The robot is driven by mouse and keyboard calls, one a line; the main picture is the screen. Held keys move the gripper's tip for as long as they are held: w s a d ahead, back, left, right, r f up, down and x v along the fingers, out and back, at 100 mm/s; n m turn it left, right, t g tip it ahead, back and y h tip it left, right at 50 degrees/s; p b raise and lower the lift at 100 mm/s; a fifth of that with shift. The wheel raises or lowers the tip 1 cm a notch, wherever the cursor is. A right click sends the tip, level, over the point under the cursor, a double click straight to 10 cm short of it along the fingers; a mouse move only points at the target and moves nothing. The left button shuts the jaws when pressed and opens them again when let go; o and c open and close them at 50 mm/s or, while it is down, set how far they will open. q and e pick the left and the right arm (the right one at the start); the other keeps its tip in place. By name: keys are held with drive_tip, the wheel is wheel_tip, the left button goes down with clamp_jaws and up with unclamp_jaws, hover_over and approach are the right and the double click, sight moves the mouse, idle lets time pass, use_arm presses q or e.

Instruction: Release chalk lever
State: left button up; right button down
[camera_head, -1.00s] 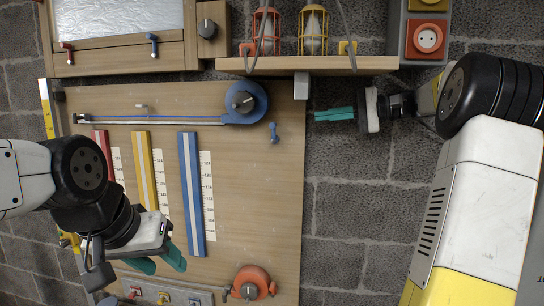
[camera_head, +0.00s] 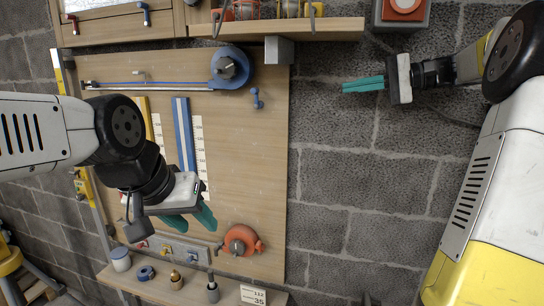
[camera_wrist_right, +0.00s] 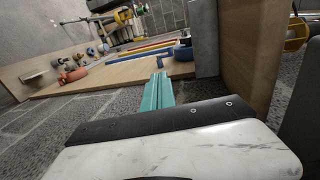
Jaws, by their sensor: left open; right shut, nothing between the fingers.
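An orange-red reel (camera_head: 240,240) with a grey knob and a small side arm is mounted low on the wooden board (camera_head: 245,160); it also shows in the right wrist view (camera_wrist_right: 73,75). A blue reel (camera_head: 230,67) with a dark knob is at the top, with a small blue lever-like piece (camera_head: 257,98) below it. I cannot tell which part is the chalk lever. My left gripper (camera_head: 190,221) is open and empty, its teal fingers left of the orange reel and apart from it. My right gripper (camera_head: 363,84) is shut and empty, right of the board before the wall.
A shelf (camera_head: 320,28) with caged items juts out above the board, a grey block (camera_head: 279,51) under it. A lower ledge (camera_head: 150,287) holds a white jar (camera_head: 120,259), small fittings and a number card (camera_head: 253,295). Blue and yellow strips hang behind my left arm.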

drive_tip(key=s+a+f+h, duration=0.7)
drive_tip(key=s+a+f, duration=0.2)
drive_tip(key=s+f, duration=0.15)
drive_tip(key=s+d+f+n+t+h, duration=0.1)
drive_tip(key=s+f+n+h, duration=0.1)
drive_tip(key=s+f, duration=0.3)
drive_tip(key=s+d+f+n+t+h, duration=0.1)
drive_tip(key=s+d+f+n+h, duration=0.1)
drive_tip(key=s+f, duration=0.4)
drive_tip(key=s+h, duration=0.1)
drive_tip(key=s, duration=0.1)
drive_tip(key=shift+s+f+h, duration=0.15)
drive_tip(key=shift+s+h, duration=0.2)
drive_tip(key=shift+h, duration=0.05)
